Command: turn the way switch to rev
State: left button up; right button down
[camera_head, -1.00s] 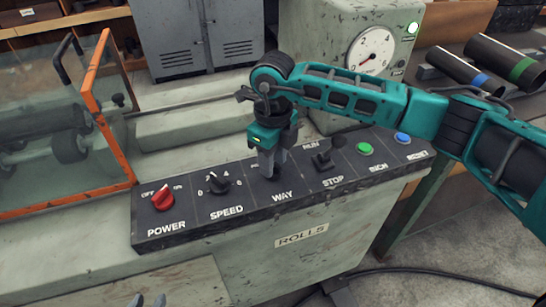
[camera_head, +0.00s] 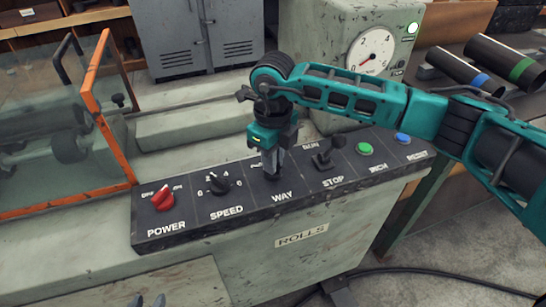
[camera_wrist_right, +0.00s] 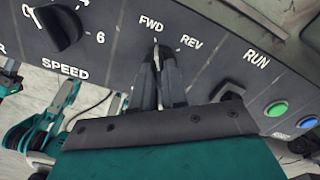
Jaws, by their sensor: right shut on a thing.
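The way switch (camera_wrist_right: 156,52) is a small dark knob on the black control panel, above the WAY label (camera_head: 282,197) in the head view. My right gripper (camera_wrist_right: 159,75) points down and is shut on it, with one finger on each side. The fingers hide most of the knob. In the wrist view its visible tip points up towards the FWD mark (camera_wrist_right: 151,24), with the REV mark (camera_wrist_right: 191,41) to the right. The right gripper also shows in the head view (camera_head: 272,168). My left gripper (camera_head: 148,301) shows only its two fingertips, apart, at the bottom edge.
The red power switch (camera_head: 163,199) and black speed knob (camera_head: 217,184) are on the left of the panel. The stop lever (camera_head: 322,160), green button (camera_head: 364,149) and blue button (camera_head: 403,137) are on the right. A clear guard with an orange frame (camera_head: 103,110) stands behind left.

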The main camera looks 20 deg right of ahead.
jog(key=m, duration=0.6)
jog(key=shift+m, duration=0.4)
jog(key=m+p, duration=0.1)
jog(key=m, duration=0.3)
jog(key=shift+m+p, duration=0.45)
jog(key=shift+m, duration=1.05)
jog(key=c, duration=1.2)
grip_release()
jog(key=shift+o, duration=0.2)
